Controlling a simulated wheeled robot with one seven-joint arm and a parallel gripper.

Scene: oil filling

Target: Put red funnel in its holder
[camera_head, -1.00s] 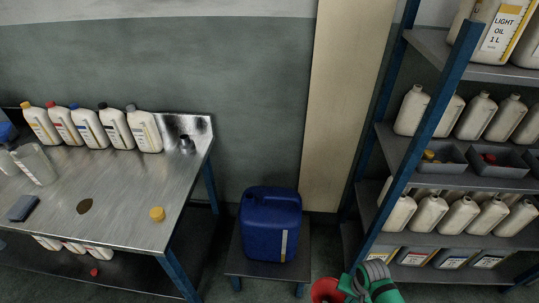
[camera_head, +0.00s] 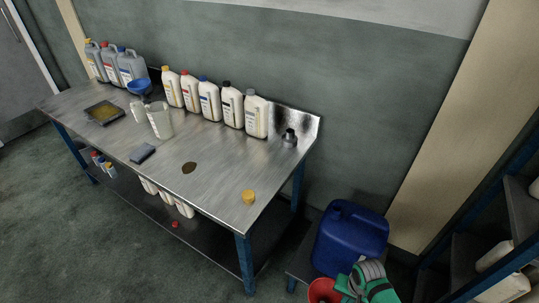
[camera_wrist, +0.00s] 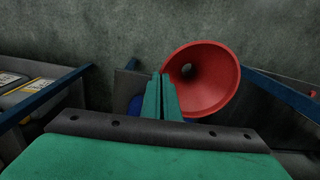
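The red funnel (camera_head: 324,291) is at the bottom of the head view, partly cut off by the picture edge. My green gripper (camera_head: 346,284) is at its right side. In the wrist view the funnel (camera_wrist: 212,65) shows its wide mouth and dark inner hole. The two green fingers (camera_wrist: 163,85) are close together on its rim, with the funnel off the floor. A small dark metal fitting (camera_head: 289,138) stands at the table's right back corner; I cannot tell whether it is the holder. A blue funnel (camera_head: 139,86) sits at the table's left part.
The metal table (camera_head: 225,172) holds several bottles (camera_head: 209,98) along its back, a clear jug (camera_head: 159,120), a dark cloth or sponge (camera_head: 142,153) and a yellow cap (camera_head: 248,197). A blue canister (camera_head: 350,238) stands on a low stand right of it. A shelf rack (camera_head: 480,240) is at right.

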